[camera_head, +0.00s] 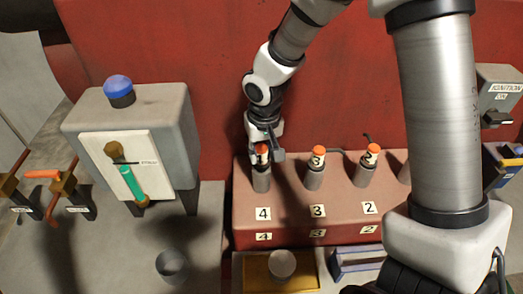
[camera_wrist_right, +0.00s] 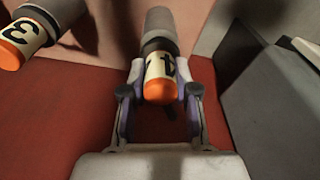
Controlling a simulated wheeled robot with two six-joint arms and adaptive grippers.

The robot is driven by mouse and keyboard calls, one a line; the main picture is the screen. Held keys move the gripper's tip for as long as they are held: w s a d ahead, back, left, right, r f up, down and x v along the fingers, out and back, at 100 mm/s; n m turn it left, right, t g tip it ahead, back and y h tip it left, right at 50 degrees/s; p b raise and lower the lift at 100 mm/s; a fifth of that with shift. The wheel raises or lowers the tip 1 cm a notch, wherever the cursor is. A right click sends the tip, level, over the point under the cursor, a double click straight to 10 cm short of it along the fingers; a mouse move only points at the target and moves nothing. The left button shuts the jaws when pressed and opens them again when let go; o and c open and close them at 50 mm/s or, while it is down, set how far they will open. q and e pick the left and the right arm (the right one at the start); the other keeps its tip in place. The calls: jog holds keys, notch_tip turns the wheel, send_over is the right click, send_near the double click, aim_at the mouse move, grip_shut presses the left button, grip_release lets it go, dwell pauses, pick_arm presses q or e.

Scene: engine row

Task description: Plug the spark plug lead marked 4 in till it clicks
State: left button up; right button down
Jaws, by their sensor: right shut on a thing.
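The lead marked 4 (camera_wrist_right: 160,72) has an orange cap and a white band with a black 4. My right gripper (camera_wrist_right: 160,98) is shut on it, one finger on each side. In the head view the right gripper (camera_head: 264,146) reaches down from above and partly covers the lead (camera_head: 261,158). The lead is in line with the grey post (camera_head: 261,181) above the front label 4 and appears to meet its top. I cannot tell how far it is pushed on. My left gripper is not in view.
Lead 3 (camera_head: 318,158) and lead 2 (camera_head: 371,156) stand close by to the right on the red block (camera_head: 290,215). A grey box with a blue dome (camera_head: 118,86) stands to the left. A grey cup (camera_head: 172,264) and a yellow tray (camera_head: 256,273) are in front.

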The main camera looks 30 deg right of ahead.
aim_at(264, 166)
jog(key=shift+s+f+b, duration=0.1)
jog(key=shift+f+b, duration=0.6)
jog(key=shift+f, duration=0.05)
dwell(0.4)
jog(key=c, duration=0.8)
grip_release()
jog(key=r, duration=0.4)
jog(key=s+r, duration=0.1)
jog(key=r, duration=0.7)
jog(key=shift+s+a, duration=0.15)
jog(key=shift+a, duration=0.05)
jog(key=shift+f, duration=0.1)
